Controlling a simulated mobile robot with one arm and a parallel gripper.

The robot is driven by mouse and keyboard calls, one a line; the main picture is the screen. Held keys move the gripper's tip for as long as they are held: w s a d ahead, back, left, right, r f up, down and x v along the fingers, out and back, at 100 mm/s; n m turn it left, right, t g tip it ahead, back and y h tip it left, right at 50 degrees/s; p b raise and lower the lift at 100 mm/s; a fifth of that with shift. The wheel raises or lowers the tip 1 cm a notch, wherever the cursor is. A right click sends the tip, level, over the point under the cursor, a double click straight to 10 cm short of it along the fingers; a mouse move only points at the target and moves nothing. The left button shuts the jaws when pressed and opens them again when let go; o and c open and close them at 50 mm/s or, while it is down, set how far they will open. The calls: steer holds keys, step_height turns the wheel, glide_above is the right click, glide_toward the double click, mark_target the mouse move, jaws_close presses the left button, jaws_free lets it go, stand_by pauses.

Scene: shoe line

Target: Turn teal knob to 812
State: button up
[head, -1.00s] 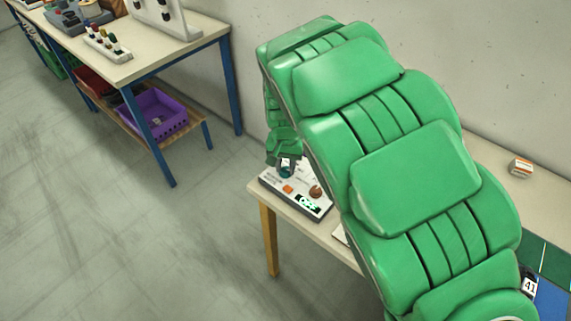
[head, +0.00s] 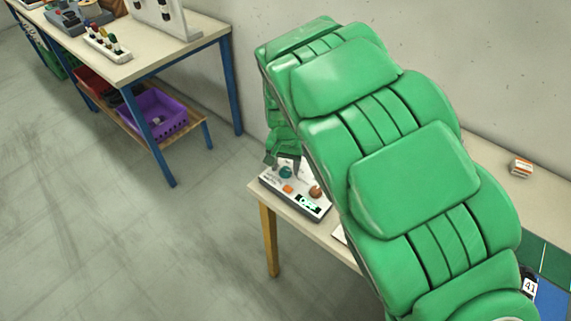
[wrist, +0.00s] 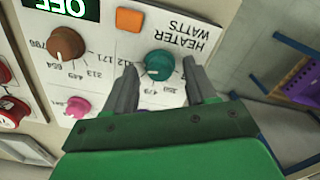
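The teal knob (wrist: 159,65) sits on a light control panel (wrist: 205,18) under the label "HEATER WATTS", which appears upside down in the wrist view. Small numbers ring the knob; its pointer mark is too small to read. My gripper (wrist: 160,72) is open, with one finger on each side of the knob and visible gaps between. In the head view the teal knob (head: 285,172) shows just below my gripper (head: 284,159), on the panel (head: 274,183) at the table's corner.
A brown knob (wrist: 67,43), a pink knob (wrist: 77,107), an orange button (wrist: 129,19) and a green display (wrist: 65,8) reading "OFF" share the panel. Red round parts (wrist: 10,112) lie beyond it.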

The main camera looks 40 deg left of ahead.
mark_target(285, 170)
steer(key=shift+r, duration=3.85)
steer(key=shift+m, duration=0.5)
steer(key=shift+f, duration=3.9)
